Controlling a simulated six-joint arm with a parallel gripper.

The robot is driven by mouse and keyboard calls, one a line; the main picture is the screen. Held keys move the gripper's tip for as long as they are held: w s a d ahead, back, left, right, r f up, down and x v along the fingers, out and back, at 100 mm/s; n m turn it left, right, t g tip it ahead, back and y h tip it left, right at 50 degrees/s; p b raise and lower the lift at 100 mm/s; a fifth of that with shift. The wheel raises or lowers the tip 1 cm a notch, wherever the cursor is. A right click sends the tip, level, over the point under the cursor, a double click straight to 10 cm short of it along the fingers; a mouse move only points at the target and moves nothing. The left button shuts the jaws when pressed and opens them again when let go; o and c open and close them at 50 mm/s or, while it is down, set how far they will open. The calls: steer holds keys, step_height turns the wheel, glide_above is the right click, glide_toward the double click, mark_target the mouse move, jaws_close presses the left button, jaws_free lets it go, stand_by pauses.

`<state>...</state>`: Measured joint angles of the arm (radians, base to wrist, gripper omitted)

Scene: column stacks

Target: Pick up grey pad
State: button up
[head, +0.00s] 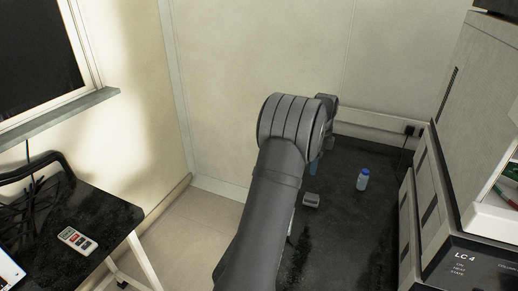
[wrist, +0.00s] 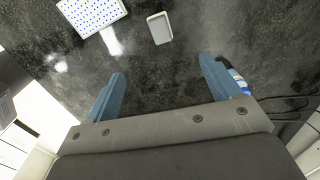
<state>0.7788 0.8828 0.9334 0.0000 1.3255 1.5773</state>
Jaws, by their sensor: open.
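The grey pad (wrist: 159,28) is a small light-grey rectangle with a raised rim, lying on the black speckled bench top. In the wrist view it is near the top, beyond and roughly between my fingertips, with nothing touching it. The head view also shows the grey pad (head: 311,201), just right of my arm. My gripper (wrist: 162,67) is open and empty, its two blue fingers spread wide. In the head view, my arm hides most of the gripper; only a bit of blue finger shows.
A bottle with a blue cap (head: 362,180) stands right of the pad; in the wrist view the bottle (wrist: 236,78) is partly behind my right finger. A white tray with blue dots (wrist: 90,14) lies left of the pad. The LC 4 instrument (head: 470,262) borders the bench on the right.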

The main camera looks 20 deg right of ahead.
steer(key=n+t+h, duration=0.3)
steer(key=n, duration=1.6)
glide_toward(312, 195)
steer(key=x, duration=0.5)
steer(key=shift+w+d+r, duration=0.1)
steer(key=shift+x, duration=2.6)
steer(key=c, duration=1.1)
